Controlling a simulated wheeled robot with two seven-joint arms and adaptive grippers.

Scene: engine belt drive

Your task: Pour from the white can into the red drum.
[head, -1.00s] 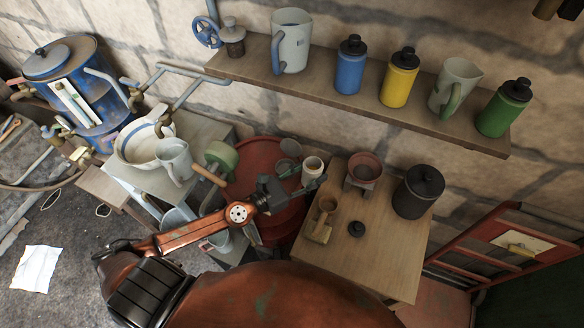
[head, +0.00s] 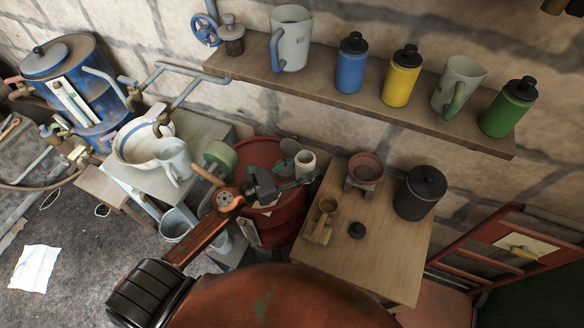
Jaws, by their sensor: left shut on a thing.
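The red drum (head: 289,222) stands left of the wooden table, partly hidden behind my left arm and gripper. My left gripper (head: 303,179) is over the drum's right part and is shut on the white can (head: 305,161). The can is a small pale cylinder and looks close to upright, its dark opening facing up. Its lower part is hidden by the fingers. No stream from it shows. My right gripper is not in view.
The wooden table (head: 362,267) at right holds a red-topped stand (head: 365,168), a black canister (head: 419,192) and a wooden scoop (head: 321,222). A white jug (head: 173,160) and basin stand left. A shelf (head: 370,106) with jugs and bottles runs above.

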